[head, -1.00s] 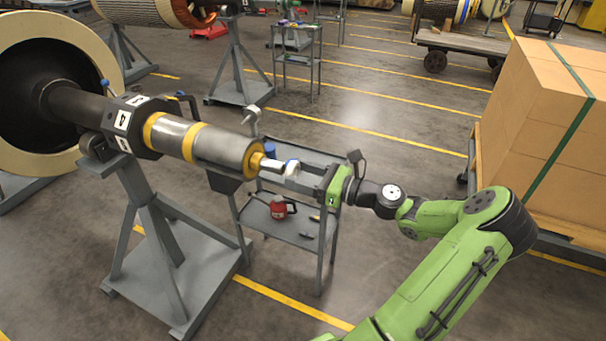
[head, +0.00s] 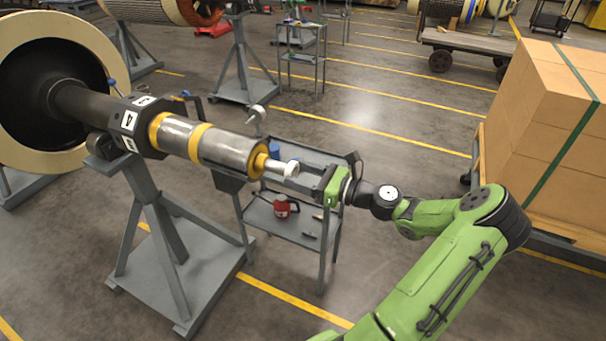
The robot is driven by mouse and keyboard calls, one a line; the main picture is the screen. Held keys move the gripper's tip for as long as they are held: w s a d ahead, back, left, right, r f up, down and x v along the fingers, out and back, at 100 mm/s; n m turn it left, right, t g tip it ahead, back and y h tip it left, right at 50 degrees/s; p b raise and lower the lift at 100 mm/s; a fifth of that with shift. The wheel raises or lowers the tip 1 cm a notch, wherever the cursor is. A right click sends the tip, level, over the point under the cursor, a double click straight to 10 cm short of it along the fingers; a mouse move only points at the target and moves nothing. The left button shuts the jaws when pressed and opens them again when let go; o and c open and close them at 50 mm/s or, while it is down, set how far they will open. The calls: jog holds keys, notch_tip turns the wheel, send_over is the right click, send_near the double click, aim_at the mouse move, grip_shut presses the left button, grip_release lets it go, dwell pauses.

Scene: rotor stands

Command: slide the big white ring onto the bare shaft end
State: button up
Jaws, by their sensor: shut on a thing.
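The shaft (head: 222,148) lies level, dark at the left and steel with yellow bands toward its right end. Its narrow bare end (head: 273,165) points right, past a yellow collar. A small whitish piece, seemingly the big white ring (head: 291,168), shows at the tip, close to or touching it. I cannot tell whether it sits around the end or in front of it. My gripper (head: 304,180) reaches in from the right, shut on this piece. The fingers are small and partly lost against the shelf cart behind.
A grey stand (head: 170,235) carries the shaft by its dark block (head: 128,122). A large cream-rimmed drum (head: 118,70) is at left. A grey shelf cart (head: 285,222) with a red can (head: 283,207) stands behind my gripper. Stacked boxes (head: 540,130) stand at right.

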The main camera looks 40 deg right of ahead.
aim_at(280, 168)
jog(key=shift+w+r, duration=0.1)
jog(key=shift+w, duration=0.05)
jog(key=shift+w+a+p, duration=0.15)
jog(key=shift+w+p, duration=0.15)
jog(key=shift+p, duration=0.05)
jog(key=shift+w+a, duration=0.1)
jog(key=shift+w, duration=0.1)
jog(key=shift+p+x, duration=0.5)
jog(key=shift+x, duration=0.6)
jog(key=shift+w+a, duration=0.1)
jog(key=shift+w, duration=0.3)
jog(key=shift+p+x, duration=0.5)
jog(key=shift+x, duration=0.25)
jog(key=o, duration=1.3)
